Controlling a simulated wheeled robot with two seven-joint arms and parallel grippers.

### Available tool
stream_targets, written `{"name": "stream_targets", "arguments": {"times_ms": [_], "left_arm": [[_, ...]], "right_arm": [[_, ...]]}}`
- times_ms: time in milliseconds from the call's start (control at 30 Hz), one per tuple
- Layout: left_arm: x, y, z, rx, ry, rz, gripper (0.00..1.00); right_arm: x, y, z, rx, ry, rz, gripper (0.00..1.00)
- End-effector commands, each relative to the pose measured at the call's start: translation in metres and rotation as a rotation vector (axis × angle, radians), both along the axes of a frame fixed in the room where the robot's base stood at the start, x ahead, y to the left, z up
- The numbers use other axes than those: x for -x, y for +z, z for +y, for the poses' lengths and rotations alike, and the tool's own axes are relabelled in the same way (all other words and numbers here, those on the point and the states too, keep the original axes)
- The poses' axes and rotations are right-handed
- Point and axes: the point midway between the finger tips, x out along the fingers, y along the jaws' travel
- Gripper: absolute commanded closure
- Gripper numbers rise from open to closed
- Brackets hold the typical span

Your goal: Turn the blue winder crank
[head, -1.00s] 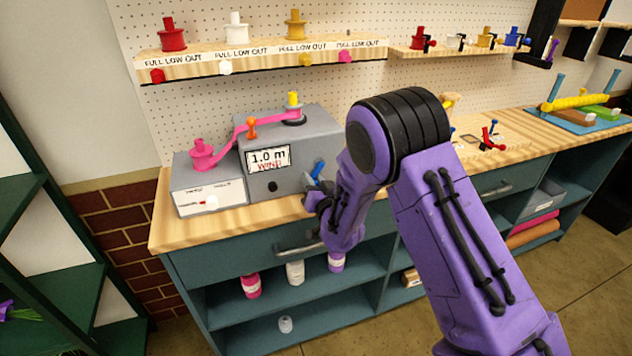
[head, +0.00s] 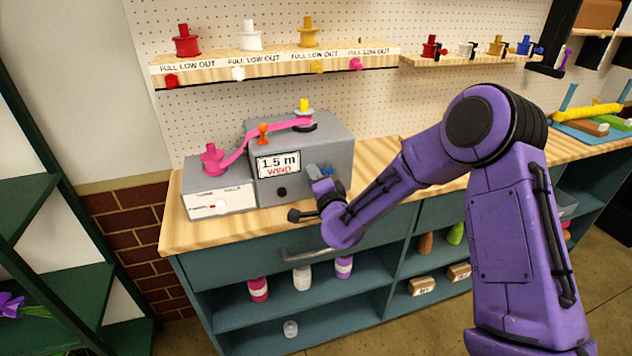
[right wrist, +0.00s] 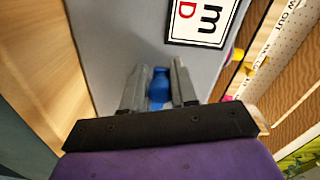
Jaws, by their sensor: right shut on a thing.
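The grey winder box (head: 335,145) stands on the wooden counter, with a display (head: 278,165) reading "1.5 m WIND". The blue crank (head: 327,171) is on its front face, right of the display, partly hidden by my gripper. My right gripper (head: 318,173) is at the crank. In the right wrist view the crank handle (right wrist: 159,88) lies between the two fingers of my gripper (right wrist: 160,92), which is shut on it. A pink ribbon (head: 262,134) runs from the pink spool (head: 211,160) past an orange-red peg (head: 263,130) to the yellow-topped spindle (head: 304,108). My left gripper is not in view.
A shelf (head: 270,62) with red, white and yellow spools is on the pegboard above. A smaller shelf (head: 470,60) holds several spools. A drawer handle (head: 305,253) sticks out below the counter. Bottles stand on the lower shelf (head: 330,290).

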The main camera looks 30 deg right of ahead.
Motion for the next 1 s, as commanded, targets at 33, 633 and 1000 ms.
{"name": "stream_targets", "arguments": {"times_ms": [33, 633, 1000], "left_arm": [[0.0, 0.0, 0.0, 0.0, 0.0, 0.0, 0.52], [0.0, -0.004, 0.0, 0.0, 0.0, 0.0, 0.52], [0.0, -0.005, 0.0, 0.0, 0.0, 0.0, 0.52]], "right_arm": [[-0.002, 0.009, -0.002, -0.038, -0.005, -0.026, 1.0], [0.0, 0.022, -0.007, -0.357, -0.007, -0.101, 1.0], [-0.001, 0.022, -0.007, -0.384, -0.006, -0.106, 1.0]]}}
